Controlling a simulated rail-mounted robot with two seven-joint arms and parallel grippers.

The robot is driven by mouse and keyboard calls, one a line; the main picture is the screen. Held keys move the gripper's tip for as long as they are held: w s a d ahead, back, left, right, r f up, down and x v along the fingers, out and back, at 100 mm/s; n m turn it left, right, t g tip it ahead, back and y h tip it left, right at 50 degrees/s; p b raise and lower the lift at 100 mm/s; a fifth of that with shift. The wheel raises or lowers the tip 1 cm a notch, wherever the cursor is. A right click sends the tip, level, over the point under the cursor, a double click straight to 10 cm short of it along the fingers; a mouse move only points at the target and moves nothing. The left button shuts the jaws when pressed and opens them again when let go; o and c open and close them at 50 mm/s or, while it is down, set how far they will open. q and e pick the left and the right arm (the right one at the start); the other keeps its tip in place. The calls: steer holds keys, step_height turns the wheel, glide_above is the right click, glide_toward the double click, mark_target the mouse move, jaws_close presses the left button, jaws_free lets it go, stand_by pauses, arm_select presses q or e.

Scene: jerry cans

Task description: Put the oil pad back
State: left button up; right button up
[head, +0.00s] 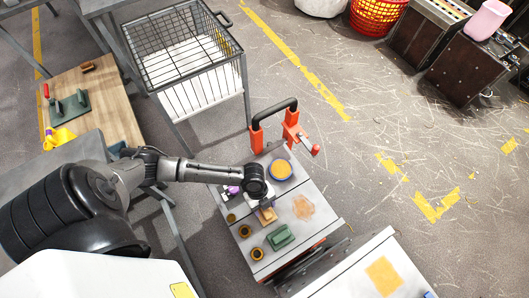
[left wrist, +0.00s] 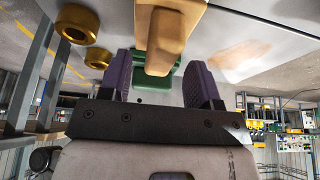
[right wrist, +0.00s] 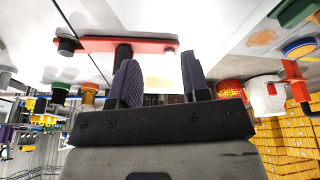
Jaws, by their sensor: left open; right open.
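I cannot tell for sure which thing is the oil pad. A tan wooden block (head: 267,216) stands on the grey cart top (head: 318,229), beside an orange-brown patch (head: 303,207) and a green block (head: 281,236). My left gripper (head: 260,203) is over the cart next to the tan block. In the left wrist view the open purple fingers (left wrist: 161,72) face the tan block (left wrist: 170,35), with green (left wrist: 155,82) behind it. Contact is unclear. My right gripper (right wrist: 158,75) is open and empty, outside the head view, facing a red bar (right wrist: 120,45).
A blue-rimmed round dish (head: 281,169) and several small brass rings (head: 257,254) sit on the cart. An orange handle with a black grip (head: 275,120) rises at its back. A wire basket (head: 180,45) stands behind. A white top (head: 350,272) with an orange patch is front right.

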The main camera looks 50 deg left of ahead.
arm_select(q)
steer(key=p+v, duration=0.2)
steer(key=v, duration=0.8)
steer(key=r+n+t, duration=0.1)
steer(key=r+n, duration=0.1)
steer(key=n, duration=0.1)
glide_above(263, 215)
step_height(263, 215, up, 2)
steer(key=s+d+n+t, duration=0.2)
steer(key=d+n, duration=0.1)
steer(key=n, duration=0.1)
steer(key=s+a+r+n+t+y, duration=0.1)
steer(key=s+a+r+n+y, duration=0.3)
steer(key=n, duration=0.6)
steer(key=shift+s+a+n, duration=0.4)
steer(key=shift+s+a, duration=0.3)
steer(key=shift+a, duration=0.55)
step_height(263, 215, up, 31)
steer(key=p, duration=3)
steer(key=shift+f, duration=0.15)
